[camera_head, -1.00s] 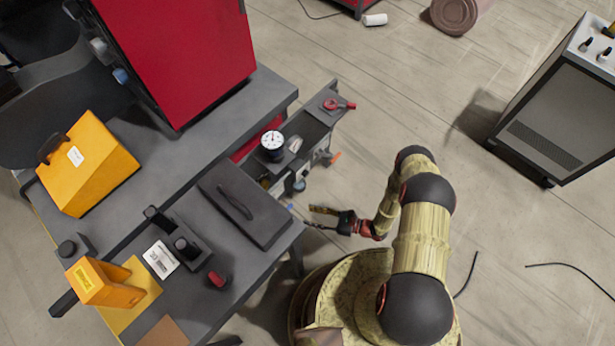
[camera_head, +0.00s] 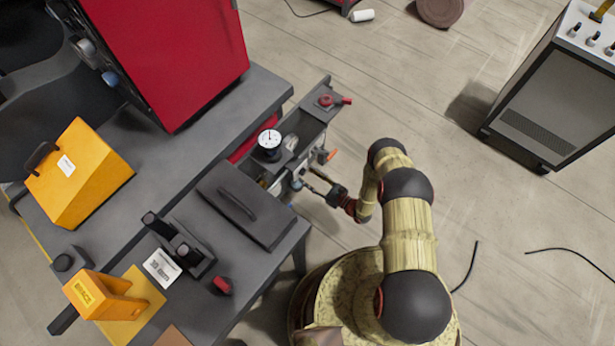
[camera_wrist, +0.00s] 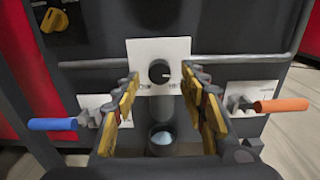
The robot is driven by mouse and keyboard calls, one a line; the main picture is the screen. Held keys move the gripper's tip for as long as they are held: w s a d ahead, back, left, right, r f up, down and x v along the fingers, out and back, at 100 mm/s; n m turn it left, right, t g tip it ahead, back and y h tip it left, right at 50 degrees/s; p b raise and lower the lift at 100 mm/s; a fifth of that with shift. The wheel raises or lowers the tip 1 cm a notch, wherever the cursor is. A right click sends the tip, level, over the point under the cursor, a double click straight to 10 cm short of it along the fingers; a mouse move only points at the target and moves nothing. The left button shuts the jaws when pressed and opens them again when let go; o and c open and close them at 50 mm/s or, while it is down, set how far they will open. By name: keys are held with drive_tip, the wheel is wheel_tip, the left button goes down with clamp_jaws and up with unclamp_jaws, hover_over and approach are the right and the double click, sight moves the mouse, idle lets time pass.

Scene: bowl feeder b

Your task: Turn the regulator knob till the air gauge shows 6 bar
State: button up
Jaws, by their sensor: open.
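The black knob (camera_wrist: 159,72) is on a white plate (camera_wrist: 176,48) with small marks, on the front of the grey unit in the wrist view. My gripper (camera_wrist: 161,80) is open, with one yellow-padded finger on each side of the knob's line and nothing between them. I cannot tell whether the fingertips reach around the knob. In the head view my gripper (camera_head: 306,178) is at the front of the unit. The round white air gauge (camera_head: 269,139) faces up on top of it, its dark needle visible but its numbers too small to read.
A blue handle (camera_wrist: 52,124) sticks out on the left of the unit and an orange handle (camera_wrist: 281,105) on the right, both close to my fingers. A yellow knob (camera_wrist: 54,19) is at upper left. A dark cylinder (camera_wrist: 161,138) is below the black knob. Open floor lies right.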

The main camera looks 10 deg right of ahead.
drive_tip(key=shift+w+a, duration=0.45)
drive_tip(key=shift+a, duration=0.05)
drive_tip(key=c, duration=0.3)
drive_tip(key=c, duration=0.8)
clamp_jaws()
